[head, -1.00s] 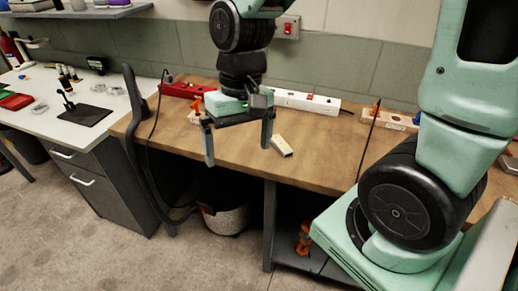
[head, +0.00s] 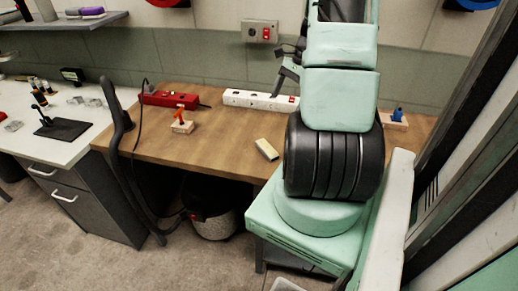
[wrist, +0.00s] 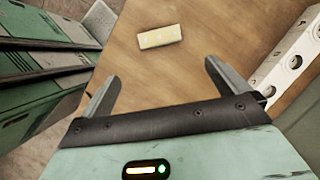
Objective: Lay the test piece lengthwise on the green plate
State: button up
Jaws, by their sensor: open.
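A small pale yellow block (head: 266,149), which looks like the test piece, lies flat on the wooden bench near its front edge. It also shows in the wrist view (wrist: 160,37), beyond my fingertips and apart from them. My gripper (wrist: 162,72) is open and empty above the bench. In the head view my arm hides most of it; only a part shows near the white power strip. I cannot make out a green plate for certain in either view.
The white power strip (head: 260,99) and a red box (head: 170,99) stand along the back of the wooden bench (head: 220,138). A small wooden block with an orange part (head: 181,126) is at left. A block with a blue part (head: 395,121) is at right. Bench space left of the yellow block is clear.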

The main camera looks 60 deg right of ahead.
jog(key=p, duration=0.2)
send_over(267, 147)
jog(key=s+d, duration=0.1)
jog(key=d, duration=0.1)
notch_tip(267, 147, down, 10)
jog(key=shift+s+d+f, duration=0.15)
jog(key=shift+f, duration=0.05)
jog(key=shift+p+x, duration=0.75)
jog(key=shift+x, duration=1.9)
jog(key=c, duration=0.8)
